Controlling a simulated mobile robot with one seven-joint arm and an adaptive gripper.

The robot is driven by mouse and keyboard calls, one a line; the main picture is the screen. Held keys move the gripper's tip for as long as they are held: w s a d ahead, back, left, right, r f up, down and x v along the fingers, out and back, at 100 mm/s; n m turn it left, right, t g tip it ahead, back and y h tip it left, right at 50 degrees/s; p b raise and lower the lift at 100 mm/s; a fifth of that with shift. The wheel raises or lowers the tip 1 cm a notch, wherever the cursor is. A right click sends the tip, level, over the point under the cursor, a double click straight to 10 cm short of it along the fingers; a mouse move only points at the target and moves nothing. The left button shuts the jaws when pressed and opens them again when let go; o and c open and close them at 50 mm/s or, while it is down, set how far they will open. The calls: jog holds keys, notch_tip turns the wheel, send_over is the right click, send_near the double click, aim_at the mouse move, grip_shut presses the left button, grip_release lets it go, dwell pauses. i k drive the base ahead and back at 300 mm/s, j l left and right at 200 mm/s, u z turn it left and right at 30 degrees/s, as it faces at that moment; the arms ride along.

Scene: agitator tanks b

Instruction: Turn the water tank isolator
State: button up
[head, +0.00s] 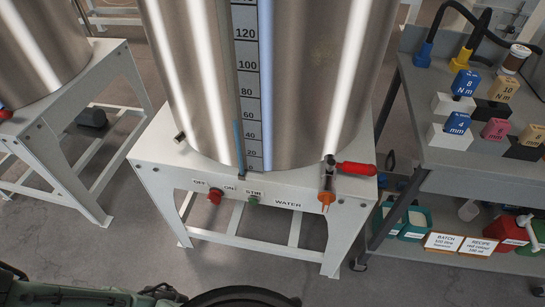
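The water tank (325,80) is a steel cylinder with a level scale, standing on a white stand marked WATER. The isolator (215,196) is a red rotary knob on the front panel of the stand, below and between the OFF and ON labels. It is too small to tell which label it points to. A green STIR button (253,201) sits to its right. My gripper is not in view, and nothing is touching the isolator.
A grey shelf unit (425,110) with blocks and tubs stands at right. Another tank (40,50) is at left. The floor in front is partly clear.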

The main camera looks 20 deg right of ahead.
aim_at(213, 196)
jog(key=k+l, duration=1.1)
jog(key=l, duration=0.15)
